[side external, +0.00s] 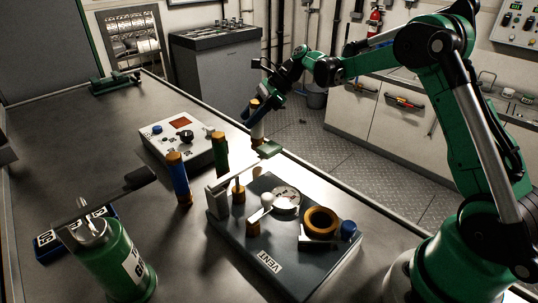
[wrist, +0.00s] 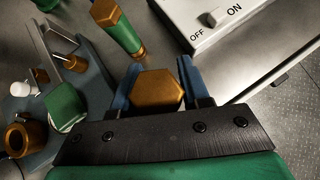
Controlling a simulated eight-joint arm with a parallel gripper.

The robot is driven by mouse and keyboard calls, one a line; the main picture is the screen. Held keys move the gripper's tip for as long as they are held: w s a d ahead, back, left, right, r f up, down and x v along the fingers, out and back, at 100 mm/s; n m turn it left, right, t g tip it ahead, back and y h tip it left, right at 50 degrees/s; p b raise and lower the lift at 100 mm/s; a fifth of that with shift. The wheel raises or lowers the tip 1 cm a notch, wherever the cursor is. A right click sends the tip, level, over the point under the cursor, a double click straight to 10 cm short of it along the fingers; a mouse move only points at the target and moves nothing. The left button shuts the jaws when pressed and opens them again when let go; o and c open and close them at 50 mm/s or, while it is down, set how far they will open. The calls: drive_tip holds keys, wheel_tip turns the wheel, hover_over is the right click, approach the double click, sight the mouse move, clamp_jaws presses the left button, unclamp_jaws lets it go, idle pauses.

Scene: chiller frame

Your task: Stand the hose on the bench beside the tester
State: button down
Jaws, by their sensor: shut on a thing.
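The hose (side external: 258,129) is a pale upright cylinder with brass ends. My gripper (side external: 257,106) is shut on its upper end near the bench's right edge. In the wrist view, its brass hexagonal top (wrist: 158,88) sits between the two blue fingers of my gripper (wrist: 160,85). The lower end is partly hidden by a green lever handle, and I cannot tell whether it touches the bench. The tester (side external: 166,150) is a pale box with a red display and a black knob, to the left of the hose and apart from it. Its corner with an OFF/ON switch shows in the wrist view (wrist: 235,22).
A blue hose (side external: 180,182) and a green hose (side external: 220,155) with brass ends stand by the tester. A dark VENT board (side external: 290,262) with a green-handled lever (side external: 268,149) lies nearer. A green bottle (side external: 118,262) stands front left.

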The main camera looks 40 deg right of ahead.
sight(253, 136)
drive_tip(key=shift+f, duration=1.7)
drive_tip(key=shift+f, duration=0.1)
drive_tip(key=shift+c, duration=2.1)
unclamp_jaws()
